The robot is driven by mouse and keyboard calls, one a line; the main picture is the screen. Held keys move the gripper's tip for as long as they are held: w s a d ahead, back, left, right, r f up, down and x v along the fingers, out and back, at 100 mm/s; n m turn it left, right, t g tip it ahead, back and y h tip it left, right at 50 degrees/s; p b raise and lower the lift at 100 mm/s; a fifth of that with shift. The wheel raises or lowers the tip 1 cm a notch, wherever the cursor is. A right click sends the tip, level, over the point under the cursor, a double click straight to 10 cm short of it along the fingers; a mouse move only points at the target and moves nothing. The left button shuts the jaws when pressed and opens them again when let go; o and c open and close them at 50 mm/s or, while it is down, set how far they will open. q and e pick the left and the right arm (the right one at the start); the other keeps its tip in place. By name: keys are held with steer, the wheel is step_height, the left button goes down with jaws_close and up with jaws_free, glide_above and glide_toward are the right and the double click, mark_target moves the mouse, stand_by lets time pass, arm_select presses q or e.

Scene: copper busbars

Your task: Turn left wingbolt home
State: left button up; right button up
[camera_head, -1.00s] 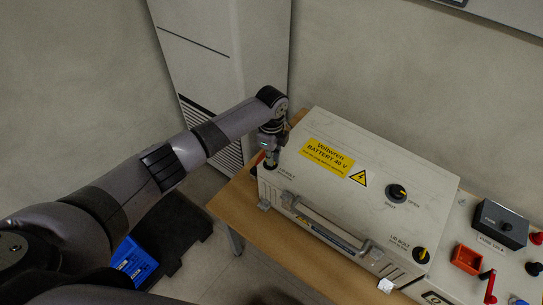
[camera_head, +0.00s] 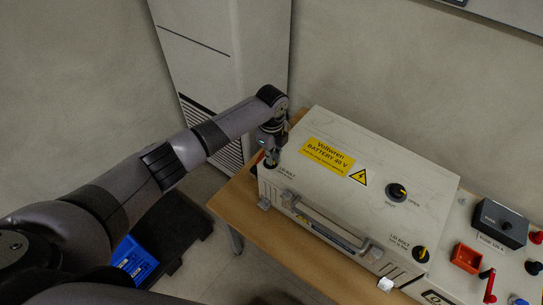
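The white battery box (camera_head: 330,190) stands on a wooden table, with a yellow label on its lid. My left gripper (camera_head: 271,162) points down at the lid's left corner, beside a small "LID BOLT" label. The left wingbolt is hidden at or under the fingertips, so I cannot tell whether the fingers are closed on it. The right lid bolt (camera_head: 420,254), with a black and yellow knob, shows at the lid's right front corner. My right gripper is out of view.
A blue crate (camera_head: 134,262) is low at left.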

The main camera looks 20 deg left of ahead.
arm_select(q)
steer(key=o, duration=0.4)
steer(key=shift+r, duration=0.15)
step_height(320, 180, up, 12)
steer(key=shift+f, duration=0.1)
stand_by(0.3)
stand_by(0.4)
